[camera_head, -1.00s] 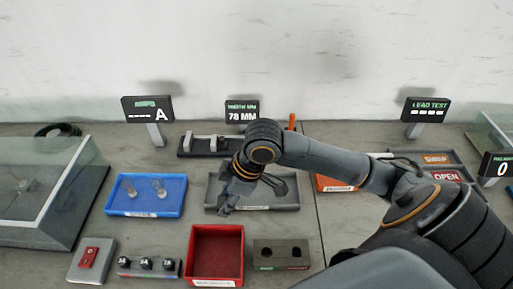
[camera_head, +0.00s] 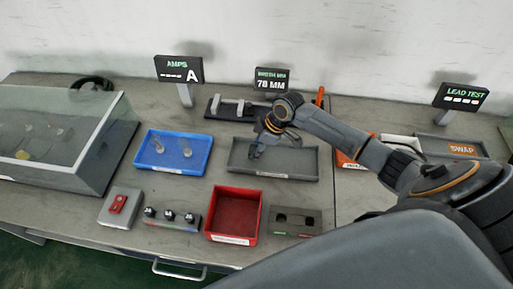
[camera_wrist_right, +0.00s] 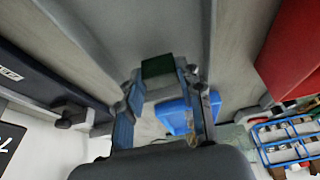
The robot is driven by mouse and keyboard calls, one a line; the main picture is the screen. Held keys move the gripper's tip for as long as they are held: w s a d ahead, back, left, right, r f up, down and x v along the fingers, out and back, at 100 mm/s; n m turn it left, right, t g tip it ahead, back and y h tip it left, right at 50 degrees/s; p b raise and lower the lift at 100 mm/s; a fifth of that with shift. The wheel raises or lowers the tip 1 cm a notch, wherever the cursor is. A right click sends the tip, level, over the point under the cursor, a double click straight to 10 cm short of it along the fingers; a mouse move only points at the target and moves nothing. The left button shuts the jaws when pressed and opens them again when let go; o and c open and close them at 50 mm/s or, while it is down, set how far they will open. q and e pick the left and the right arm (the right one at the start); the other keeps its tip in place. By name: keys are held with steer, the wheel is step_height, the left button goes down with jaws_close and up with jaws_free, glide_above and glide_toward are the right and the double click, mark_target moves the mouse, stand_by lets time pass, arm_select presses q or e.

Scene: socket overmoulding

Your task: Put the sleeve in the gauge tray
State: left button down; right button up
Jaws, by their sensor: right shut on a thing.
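My right gripper (camera_head: 256,152) reaches over the left-middle part of a grey tray (camera_head: 300,178), which stands in front of the 78 MM width display; I take this as the gauge tray. In the right wrist view my right gripper (camera_wrist_right: 166,98) is shut on a small dark green piece at its fingertips, which I take as the sleeve (camera_wrist_right: 158,66). The grey tray's floor (camera_wrist_right: 140,22) shows behind it. I cannot tell whether the sleeve touches the floor. In the head view the sleeve is too small or hidden. My left gripper is not in view.
A blue tray (camera_head: 152,164) with small parts lies left of the grey tray. A red bin (camera_head: 235,239) and a grey block with two holes (camera_head: 296,232) stand in front. The width gauge fixture (camera_head: 225,117) and its display (camera_head: 272,79) stand behind.

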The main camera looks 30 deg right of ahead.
steer(key=shift+f, duration=0.6)
steer(key=o, duration=0.9)
steer(key=shift+f, duration=0.1)
steer(key=shift+o, duration=0.2)
steer(key=b+v, duration=0.1)
steer(key=v, duration=1.1)
